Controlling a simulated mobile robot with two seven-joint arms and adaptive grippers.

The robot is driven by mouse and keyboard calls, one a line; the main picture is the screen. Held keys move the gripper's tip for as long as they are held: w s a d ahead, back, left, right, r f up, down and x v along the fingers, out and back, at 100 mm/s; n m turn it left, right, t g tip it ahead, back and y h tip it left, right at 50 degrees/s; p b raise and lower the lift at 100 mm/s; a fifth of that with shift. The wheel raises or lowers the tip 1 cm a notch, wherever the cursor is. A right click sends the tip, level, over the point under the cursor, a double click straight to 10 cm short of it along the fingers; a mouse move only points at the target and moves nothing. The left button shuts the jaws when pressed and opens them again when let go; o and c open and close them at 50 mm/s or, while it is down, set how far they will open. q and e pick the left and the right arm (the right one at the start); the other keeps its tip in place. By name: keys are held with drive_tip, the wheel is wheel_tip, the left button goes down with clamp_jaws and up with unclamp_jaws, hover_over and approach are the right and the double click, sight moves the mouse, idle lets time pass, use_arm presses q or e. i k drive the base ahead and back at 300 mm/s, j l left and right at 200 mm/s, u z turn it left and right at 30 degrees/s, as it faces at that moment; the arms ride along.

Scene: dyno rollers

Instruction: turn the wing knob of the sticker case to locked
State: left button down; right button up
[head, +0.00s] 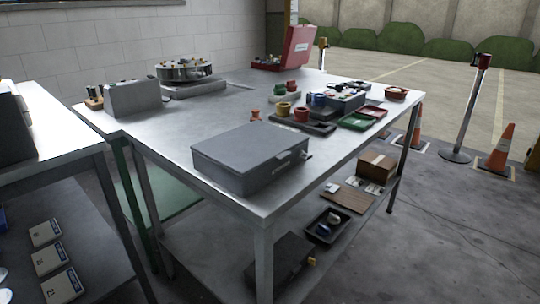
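A grey flat case (245,155), which looks like the sticker case, lies closed on the near corner of the metal table (180,155). A small light handle or latch (283,167) shows on its right-hand front side. A small knob-like part (307,156) sticks out near the right end of that side. It is too small to tell its turn or whether it is the wing knob. Neither of my grippers is in the head view.
Trays with coloured cups and parts (345,100) stand behind the case. An open red case (290,48) and a round device (184,70) are at the back. A second table (45,130) stands at left.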

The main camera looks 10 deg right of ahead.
sight(304, 156)
drive_tip(key=z, duration=0.25)
drive_tip(key=k, duration=0.7)
drive_tip(key=u, duration=1.65)
drive_tip(key=l+u, duration=0.15)
drive_tip(key=u, duration=1.5)
drive_tip(key=k+l, duration=1.55)
drive_tip(key=i+l+u, duration=0.05)
drive_tip(key=l, duration=0.05)
